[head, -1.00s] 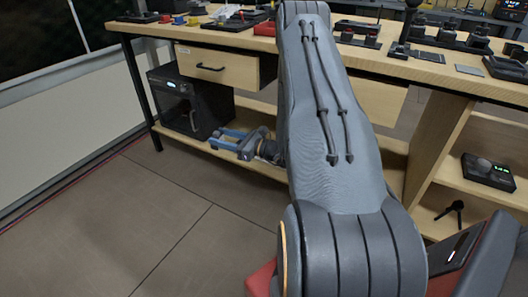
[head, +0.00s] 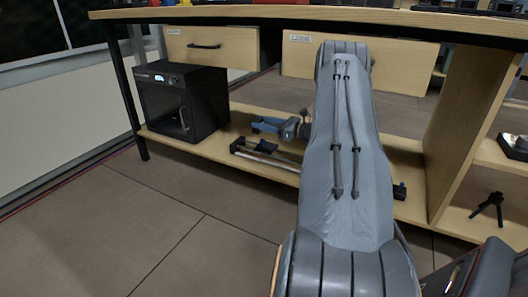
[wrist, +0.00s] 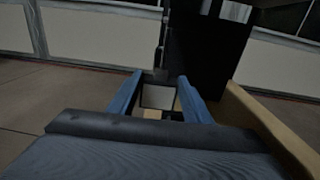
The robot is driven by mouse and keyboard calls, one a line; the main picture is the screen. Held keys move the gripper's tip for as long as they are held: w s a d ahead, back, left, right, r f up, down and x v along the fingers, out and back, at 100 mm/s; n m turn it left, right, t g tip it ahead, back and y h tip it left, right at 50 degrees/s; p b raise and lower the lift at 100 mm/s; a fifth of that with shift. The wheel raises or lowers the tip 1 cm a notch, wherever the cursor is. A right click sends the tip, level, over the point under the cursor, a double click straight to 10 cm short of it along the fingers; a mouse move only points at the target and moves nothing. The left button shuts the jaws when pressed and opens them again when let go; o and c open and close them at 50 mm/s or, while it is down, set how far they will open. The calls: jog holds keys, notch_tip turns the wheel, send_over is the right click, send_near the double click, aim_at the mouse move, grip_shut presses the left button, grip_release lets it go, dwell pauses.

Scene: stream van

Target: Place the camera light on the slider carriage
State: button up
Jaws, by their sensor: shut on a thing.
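My gripper (head: 262,124) shows its blue fingers left of my arm, over the lower shelf of the bench. In the wrist view my gripper (wrist: 158,97) is shut on a small dark-framed piece with a pale square face, which looks like the camera light (wrist: 158,96). I cannot make out the light in the head view. The slider (head: 268,158) lies along the lower shelf, below and in front of my gripper, and my arm hides its middle. A dark block on its rail, likely the carriage (head: 266,147), is just below the fingers, apart from them.
A black cabinet (head: 182,100) with a glass door stands on the shelf to the left. Wooden drawers (head: 210,47) and the bench top (head: 300,13) are above the shelf. A small black tripod (head: 488,206) is at the right. The floor in front is clear.

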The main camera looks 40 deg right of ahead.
jog(key=d+f+b, duration=0.2)
jog(key=d+b, duration=0.1)
jog(key=d, duration=0.2)
jog(key=b, duration=0.6)
send_over(272, 152)
jog(key=shift+h, duration=0.4)
notch_tip(272, 152, down, 10)
jog(key=shift+w+r, duration=0.1)
jog(key=shift+r, duration=0.05)
jog(key=shift+m, duration=0.3)
jog(key=o, duration=1.2)
jog(key=shift+o, duration=0.2)
jog(key=shift+s+p, duration=0.2)
jog(key=shift+p, duration=0.15)
jog(key=p+v, duration=0.5)
jog(key=v, duration=0.6)
jog(key=shift+s+d, duration=0.15)
jog(key=shift+s, duration=0.15)
